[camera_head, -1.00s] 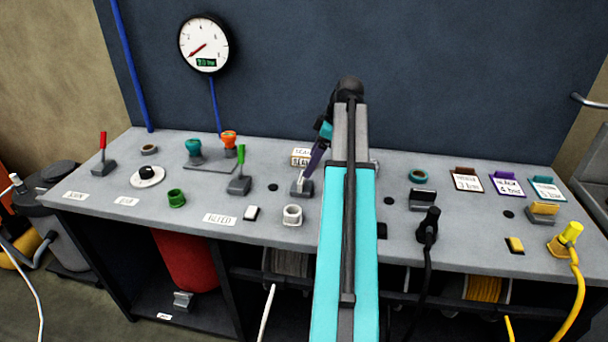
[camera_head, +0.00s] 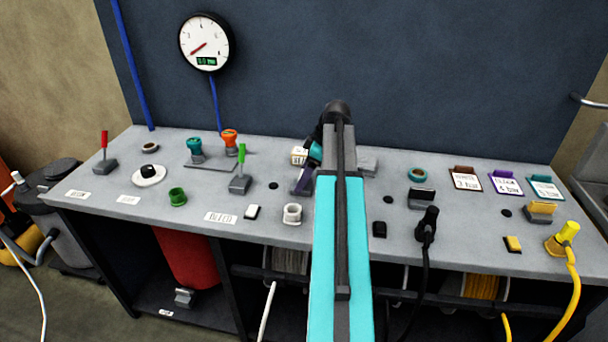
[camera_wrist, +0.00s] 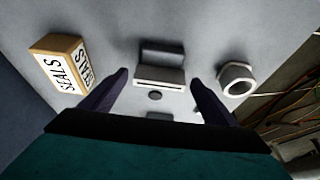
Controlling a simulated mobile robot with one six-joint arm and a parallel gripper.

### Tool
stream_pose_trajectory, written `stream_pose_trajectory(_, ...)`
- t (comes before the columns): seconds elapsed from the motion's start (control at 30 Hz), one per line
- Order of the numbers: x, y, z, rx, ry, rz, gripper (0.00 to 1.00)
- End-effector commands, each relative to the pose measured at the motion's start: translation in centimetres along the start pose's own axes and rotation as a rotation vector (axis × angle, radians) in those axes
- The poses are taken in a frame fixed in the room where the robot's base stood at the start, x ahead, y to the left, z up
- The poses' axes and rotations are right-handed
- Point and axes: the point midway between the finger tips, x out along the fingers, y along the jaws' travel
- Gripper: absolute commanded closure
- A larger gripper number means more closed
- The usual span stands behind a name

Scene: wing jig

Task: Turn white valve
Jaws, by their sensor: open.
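In the wrist view, a grey block with a white bar along its edge, which looks like the white valve (camera_wrist: 160,82), lies between my two dark purple fingertips. My gripper (camera_wrist: 160,76) is open, with one finger on each side of it in the picture. I cannot tell whether the fingers touch it.
A SEALS box (camera_wrist: 62,65) stands behind my gripper. A white ring fitting (camera_head: 292,213) sits in front. A green lever (camera_head: 240,180) and a white button (camera_head: 251,212) are to the left. Right of my arm are a black connector (camera_head: 428,222) and a dark block (camera_head: 379,229).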

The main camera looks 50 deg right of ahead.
Motion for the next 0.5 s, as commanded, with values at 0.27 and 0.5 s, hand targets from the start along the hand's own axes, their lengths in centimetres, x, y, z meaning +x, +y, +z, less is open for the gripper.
stream_pose_trajectory(0.27,-0.02,0.01,0.03,0.000,0.000,0.000,0.46)
stream_pose_trajectory(0.5,-0.03,-0.02,0.04,0.003,0.000,0.000,0.60)
